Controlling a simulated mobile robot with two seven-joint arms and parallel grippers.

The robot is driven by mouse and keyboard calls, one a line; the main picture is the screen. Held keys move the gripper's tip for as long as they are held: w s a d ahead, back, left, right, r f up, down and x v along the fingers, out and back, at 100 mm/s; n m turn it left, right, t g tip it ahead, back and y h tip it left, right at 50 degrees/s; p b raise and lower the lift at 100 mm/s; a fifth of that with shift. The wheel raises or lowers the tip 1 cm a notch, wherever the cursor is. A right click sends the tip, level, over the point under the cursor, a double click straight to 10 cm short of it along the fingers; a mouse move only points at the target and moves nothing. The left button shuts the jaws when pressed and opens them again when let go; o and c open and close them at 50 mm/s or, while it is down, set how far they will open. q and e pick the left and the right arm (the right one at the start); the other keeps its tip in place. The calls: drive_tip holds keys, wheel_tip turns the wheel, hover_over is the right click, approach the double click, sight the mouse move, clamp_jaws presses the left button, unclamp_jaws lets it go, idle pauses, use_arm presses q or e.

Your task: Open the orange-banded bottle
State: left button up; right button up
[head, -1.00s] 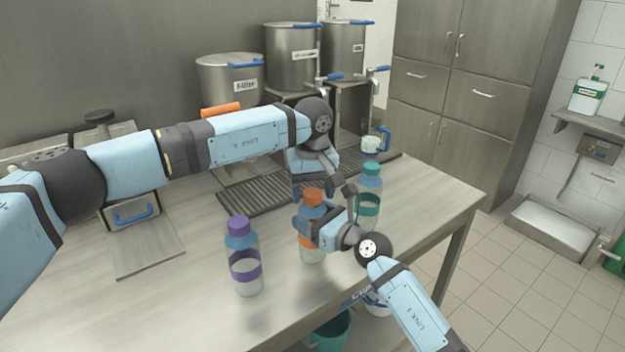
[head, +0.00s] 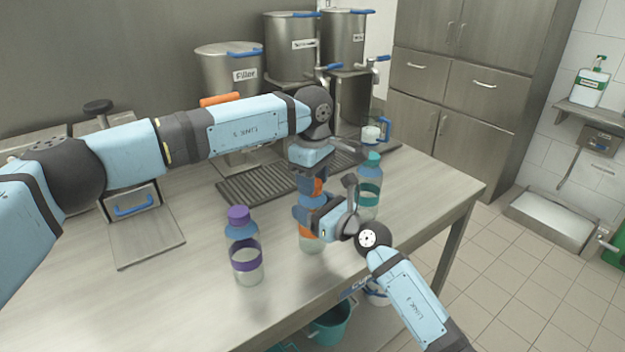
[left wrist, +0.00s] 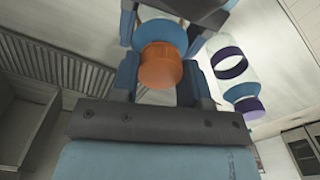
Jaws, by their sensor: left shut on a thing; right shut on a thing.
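The orange-banded bottle (head: 312,241) stands upright near the table's front edge, partly hidden by my right gripper. Its orange cap (head: 319,186) is on top and shows large in the left wrist view (left wrist: 160,66). My left gripper (head: 310,182) comes from above and is shut on the cap, with a finger on each side of it. My right gripper (head: 311,215) is shut on the upper body of the bottle, below the cap. The left wrist view also shows a purple-banded bottle (left wrist: 229,66).
The purple-banded bottle (head: 246,262) stands to the left and a teal-banded bottle (head: 369,193) to the right, close to my right gripper. Behind are a drain grate (head: 250,184), a blue-handled mug (head: 373,134) and steel pots (head: 228,75). The table's left front is clear.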

use_arm(q)
drive_tip(key=n, duration=0.6)
drive_tip(key=shift+n, duration=0.4)
drive_tip(key=n, duration=0.6)
drive_tip(key=shift+n, duration=0.3)
drive_tip(key=n, duration=1.4)
drive_tip(key=shift+r, duration=0.2)
drive_tip(key=shift+r, duration=1)
